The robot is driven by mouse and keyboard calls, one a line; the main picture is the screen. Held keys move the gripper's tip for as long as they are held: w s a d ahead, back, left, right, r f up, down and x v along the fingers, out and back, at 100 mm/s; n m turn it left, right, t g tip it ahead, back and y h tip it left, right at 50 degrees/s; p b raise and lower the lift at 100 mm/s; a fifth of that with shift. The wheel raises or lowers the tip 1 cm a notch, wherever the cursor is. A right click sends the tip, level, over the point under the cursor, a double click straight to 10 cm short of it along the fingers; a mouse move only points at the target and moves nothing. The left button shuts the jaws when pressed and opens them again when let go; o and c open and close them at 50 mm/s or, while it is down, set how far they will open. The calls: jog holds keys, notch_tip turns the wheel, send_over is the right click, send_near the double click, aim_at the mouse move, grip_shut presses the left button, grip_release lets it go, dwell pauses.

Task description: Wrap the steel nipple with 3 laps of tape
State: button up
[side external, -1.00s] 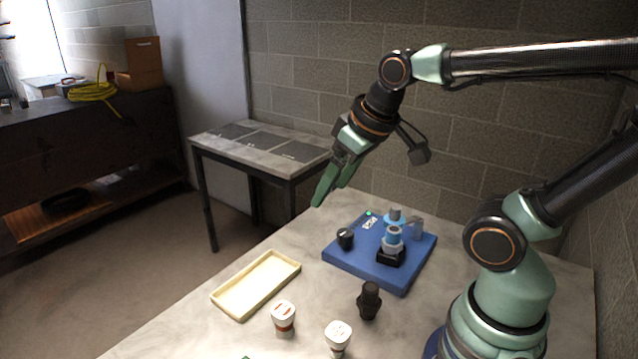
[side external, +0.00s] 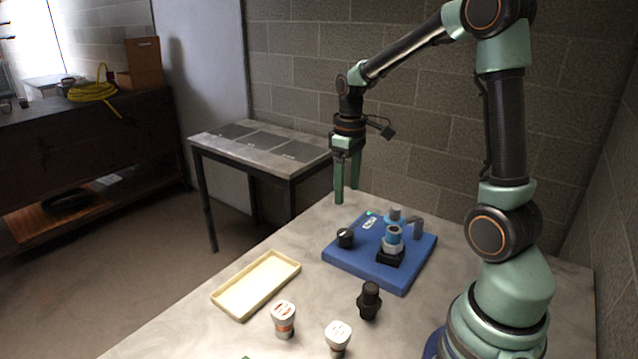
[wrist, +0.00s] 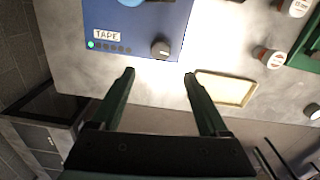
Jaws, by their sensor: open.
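A blue tape station (side external: 400,279) stands on the table. It also shows in the wrist view (wrist: 140,40), with a "TAPE" label (wrist: 107,35), one lit green lamp (wrist: 91,44) beside several dark ones, and a black knob (wrist: 160,48). A steel-grey fitting with a blue band (side external: 392,244), which looks like the nipple, stands upright in a black block (side external: 388,258) on the station. I cannot tell whether that band is tape. My gripper (side external: 347,194) points down, open and empty, above the table beyond the station; its parted fingers show in the wrist view (wrist: 159,75).
A cream tray (side external: 223,298) lies left of the station and also shows in the wrist view (wrist: 233,101). Two white-capped containers (side external: 284,318) (side external: 337,337) and a black fitting (side external: 369,300) stand in front. A side table (side external: 262,150) stands behind, near the block wall.

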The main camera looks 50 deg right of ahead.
aim_at(345, 232)
notch_tip(345, 232, down, 11)
jog(key=shift+f, duration=0.15)
dwell(0.4)
grip_shut()
jog(key=shift+m, duration=0.4)
jog(key=m, duration=0.3)
jog(key=shift+m, duration=0.3)
jog(key=m, duration=0.4)
jog(key=shift+m, duration=0.3)
